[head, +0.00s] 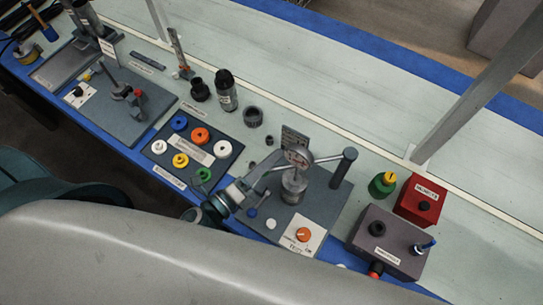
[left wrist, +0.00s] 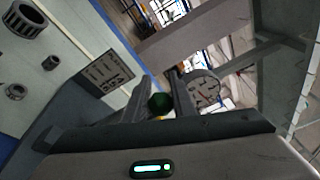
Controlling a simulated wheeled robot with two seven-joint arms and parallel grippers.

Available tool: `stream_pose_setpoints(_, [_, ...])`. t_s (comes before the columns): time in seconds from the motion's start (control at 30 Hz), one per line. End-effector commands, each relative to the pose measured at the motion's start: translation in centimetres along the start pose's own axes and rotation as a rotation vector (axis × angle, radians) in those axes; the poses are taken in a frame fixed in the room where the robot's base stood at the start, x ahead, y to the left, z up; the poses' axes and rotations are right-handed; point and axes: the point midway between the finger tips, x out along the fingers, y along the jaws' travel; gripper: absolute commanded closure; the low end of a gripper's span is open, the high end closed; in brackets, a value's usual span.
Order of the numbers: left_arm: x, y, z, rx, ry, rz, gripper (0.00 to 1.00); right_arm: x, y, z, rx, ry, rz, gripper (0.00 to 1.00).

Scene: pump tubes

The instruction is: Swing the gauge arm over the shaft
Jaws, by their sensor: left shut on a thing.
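The gauge arm (head: 322,158) reaches left from a dark upright post (head: 343,167) on a grey fixture plate (head: 320,208). Its round dial gauge (head: 298,156) shows in front of or above the grey metal shaft (head: 293,186); exact alignment cannot be told. In the left wrist view the dial (left wrist: 204,92) is just right of the fingers. My left gripper (head: 268,172) comes in from the left beside the dial. In the left wrist view its fingers (left wrist: 165,98) close around a dark green knob (left wrist: 160,103). My right gripper is not in view.
A small label plate (head: 295,138) stands behind the gauge. A tray of coloured rings (head: 215,165) lies to the left. A red box (head: 420,200), a green cylinder (head: 382,185) and a dark box (head: 385,243) stand to the right. The back of the bench is clear.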

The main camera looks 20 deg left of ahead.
Motion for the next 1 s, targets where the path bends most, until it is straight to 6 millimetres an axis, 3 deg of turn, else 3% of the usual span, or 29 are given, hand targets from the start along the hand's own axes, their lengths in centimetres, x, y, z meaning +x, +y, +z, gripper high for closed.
stream_pose_setpoints(0.13, [-0.3, 0.7, 0.2, 0.004, -0.002, 0.016, 1.00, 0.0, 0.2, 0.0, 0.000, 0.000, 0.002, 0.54])
stream_pose_setpoints(0.17, [-0.3, 0.7, 0.2, 0.004, -0.002, 0.016, 0.72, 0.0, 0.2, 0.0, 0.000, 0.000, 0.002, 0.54])
stream_pose_setpoints(0.23, [-0.3, 0.7, 0.2, 0.004, -0.002, 0.016, 0.58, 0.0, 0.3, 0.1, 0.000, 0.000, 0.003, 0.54])
stream_pose_setpoints(0.77, [-0.2, 0.3, 0.0, 0.001, -0.001, 0.006, 0.58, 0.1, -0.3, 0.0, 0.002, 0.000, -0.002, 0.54])
stream_pose_setpoints(1.0, [-1.5, 0.4, -0.1, 0.001, -0.001, 0.006, 0.58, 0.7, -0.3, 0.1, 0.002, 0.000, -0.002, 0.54])
